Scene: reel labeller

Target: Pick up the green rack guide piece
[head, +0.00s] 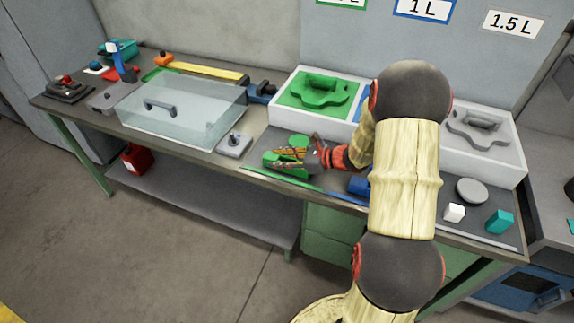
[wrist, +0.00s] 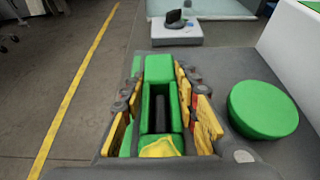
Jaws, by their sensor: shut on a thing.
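The green rack guide piece (wrist: 160,85) is a green block with a dark slot down its middle. In the wrist view it lies between the two fingers of my gripper (wrist: 155,115), one finger along each side. In the head view my gripper (head: 294,163) is low over the front of the bench, shut on the green piece (head: 271,160), whose far part the fingers partly hide. I cannot tell whether the piece still touches the bench.
A green disc (wrist: 263,109) lies close to the right of my gripper. A white tray (head: 279,112) with a green handled plate (head: 320,92) stands behind. A grey block with a knob (head: 235,145) and a clear cover (head: 190,118) are to the left.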

